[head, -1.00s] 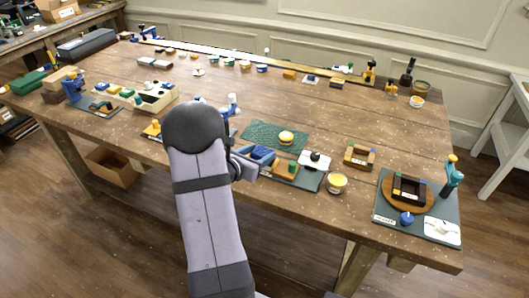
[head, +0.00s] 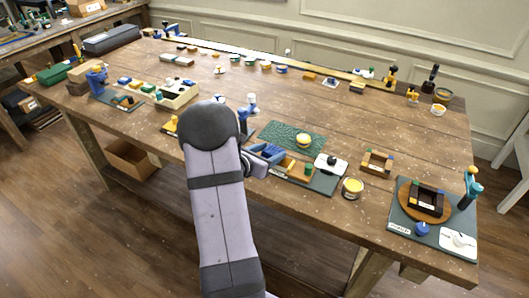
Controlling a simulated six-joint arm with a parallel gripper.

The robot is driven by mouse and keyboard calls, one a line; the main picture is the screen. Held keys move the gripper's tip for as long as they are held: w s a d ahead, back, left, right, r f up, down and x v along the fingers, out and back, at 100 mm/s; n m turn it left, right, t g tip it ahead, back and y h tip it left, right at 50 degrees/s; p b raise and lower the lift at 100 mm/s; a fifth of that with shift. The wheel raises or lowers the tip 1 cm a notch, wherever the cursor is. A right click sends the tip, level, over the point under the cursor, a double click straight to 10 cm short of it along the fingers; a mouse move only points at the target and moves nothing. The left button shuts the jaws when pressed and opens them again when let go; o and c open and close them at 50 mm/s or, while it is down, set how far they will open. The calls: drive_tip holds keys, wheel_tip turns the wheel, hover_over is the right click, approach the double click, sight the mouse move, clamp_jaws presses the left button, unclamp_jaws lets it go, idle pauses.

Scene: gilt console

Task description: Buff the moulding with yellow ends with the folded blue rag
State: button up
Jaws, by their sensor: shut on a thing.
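My gripper (head: 260,163) is mostly hidden behind my own arm, near the front edge of the wooden table. A blue piece (head: 268,152), which looks like the folded blue rag, is at the jaws, and they are shut on it. A small dark frame (head: 427,198) with coloured corners lies on a round wooden board on a grey mat at the right. A brown frame (head: 377,162) with coloured corners lies nearer the middle. I cannot tell which moulding has yellow ends.
A green textured mat (head: 283,134) with a yellow-topped round thing lies beyond the gripper. A dark tray (head: 315,182) and a yellow tin (head: 353,187) stand to its right. A wooden box (head: 180,96) of coloured blocks is at left. The table's middle is largely clear.

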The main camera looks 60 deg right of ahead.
sight(284, 165)
drive_tip(key=shift+s+f+b, duration=0.2)
drive_tip(key=shift+s+b, duration=1.2)
drive_tip(key=shift+s, duration=1.3)
drive_tip(key=shift+w+r, duration=0.2)
drive_tip(key=shift+w, duration=0.95)
drive_tip(key=shift+w+p, duration=0.45)
drive_tip(key=shift+w, duration=2.55)
drive_tip(key=shift+w+r+p, duration=0.15)
drive_tip(key=shift+r+p, duration=0.35)
drive_tip(key=shift+r, duration=0.45)
drive_tip(key=shift+r+p, duration=0.5)
drive_tip(key=shift+r, duration=0.25)
drive_tip(key=shift+r+p, duration=1.35)
drive_tip(key=shift+r, duration=0.85)
